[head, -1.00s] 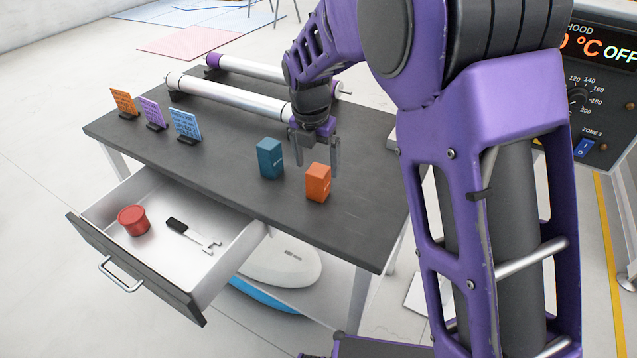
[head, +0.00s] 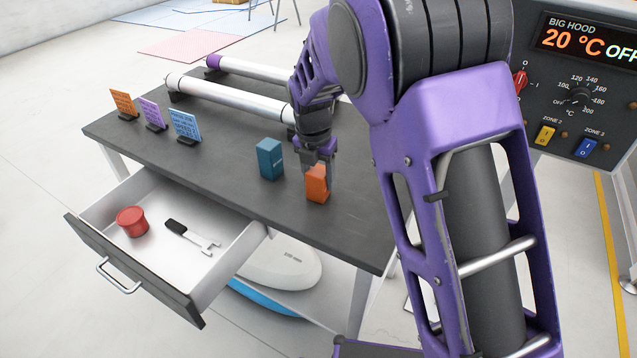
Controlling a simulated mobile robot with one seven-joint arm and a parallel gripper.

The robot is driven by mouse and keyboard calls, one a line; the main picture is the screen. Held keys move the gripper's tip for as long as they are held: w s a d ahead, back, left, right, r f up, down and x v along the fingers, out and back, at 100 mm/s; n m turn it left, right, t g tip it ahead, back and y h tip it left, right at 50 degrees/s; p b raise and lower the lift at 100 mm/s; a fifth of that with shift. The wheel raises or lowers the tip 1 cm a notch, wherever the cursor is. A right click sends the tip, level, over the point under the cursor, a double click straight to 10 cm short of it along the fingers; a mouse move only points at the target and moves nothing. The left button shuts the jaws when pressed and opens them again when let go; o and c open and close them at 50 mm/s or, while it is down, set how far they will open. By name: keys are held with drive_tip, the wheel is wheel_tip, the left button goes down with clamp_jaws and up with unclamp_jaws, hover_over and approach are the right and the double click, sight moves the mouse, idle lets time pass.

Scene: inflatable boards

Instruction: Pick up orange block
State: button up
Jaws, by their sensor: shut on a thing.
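The orange block (head: 316,190) stands upright on the dark table top, near its right front part. My gripper (head: 318,172) points down over it, with its fingers on either side of the block's upper part, shut on it. The block's top is partly hidden by the fingers. I see no clear gap between the block and the table.
A teal block (head: 270,159) stands just left of the orange block. An open drawer (head: 160,252) holds a red round container (head: 132,221) and a black-handled tool (head: 190,235). Metal rollers (head: 225,97) and small cards (head: 185,125) stand farther back. A control panel (head: 575,95) is at right.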

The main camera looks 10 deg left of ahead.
clamp_jaws()
